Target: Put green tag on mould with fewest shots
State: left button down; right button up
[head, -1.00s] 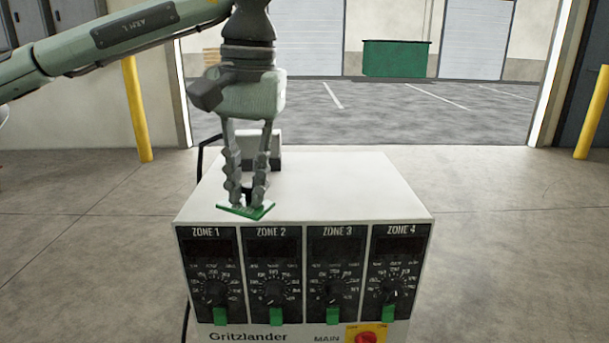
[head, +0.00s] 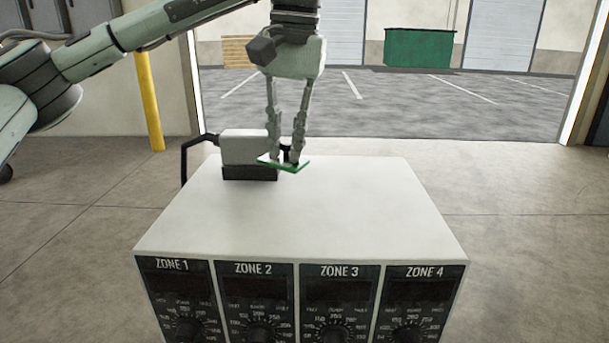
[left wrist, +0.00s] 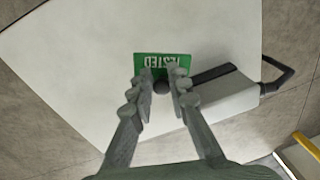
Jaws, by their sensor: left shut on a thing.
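My left gripper (head: 287,160) is shut on a green tag (head: 293,167) and holds it above the white top of the control box. In the left wrist view the tag (left wrist: 146,62) lies flat below the fingertips (left wrist: 162,85) and reads "TESTED" upside down. A dark round knob on the tag sits between the fingers. No moulds are in view. My right gripper is not in view.
The white control box (head: 340,210) has a front panel of several zone dials, ZONE 1 to ZONE 4. A white block connector with a black handle (head: 250,148) stands at its back edge. A yellow post (head: 151,105) stands at left. Concrete floor lies around.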

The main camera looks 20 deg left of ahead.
pick_arm(q)
jog(key=w, duration=0.1)
jog(key=w+d+f, duration=0.1)
jog(key=w+f, duration=0.1)
jog(key=shift+w+d+f, duration=0.25)
jog(key=shift+w+d, duration=0.1)
jog(key=shift+f, duration=1.9)
jog(key=c, duration=1.5)
grip_release()
jog(key=shift+o, duration=0.3)
jog(key=shift+r, duration=0.1)
